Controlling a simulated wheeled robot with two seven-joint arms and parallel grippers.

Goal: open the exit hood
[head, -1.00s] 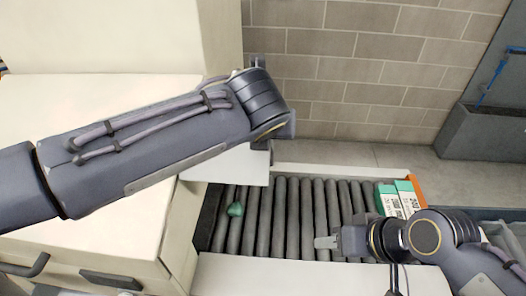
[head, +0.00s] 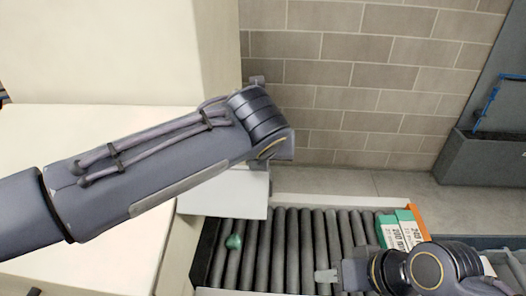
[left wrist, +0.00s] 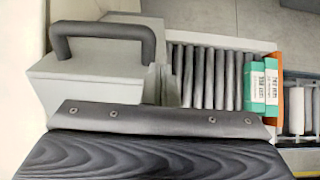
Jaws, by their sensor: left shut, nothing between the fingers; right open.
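The exit hood shows in the head view as a pale panel (head: 226,193) at the left end of the roller conveyor, partly covered by my left arm. In the left wrist view it is a light grey box (left wrist: 90,82) with a dark bar handle (left wrist: 105,38) on top. My left gripper shows in the left wrist view (left wrist: 165,86) as shut, empty fingers beside the hood's right side, apart from the handle. In the head view its fingertips are hidden behind the wrist. My right gripper (head: 328,278) is open and empty over the rollers.
A cream cabinet (head: 110,120) stands left. A brick wall (head: 350,75) closes the back.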

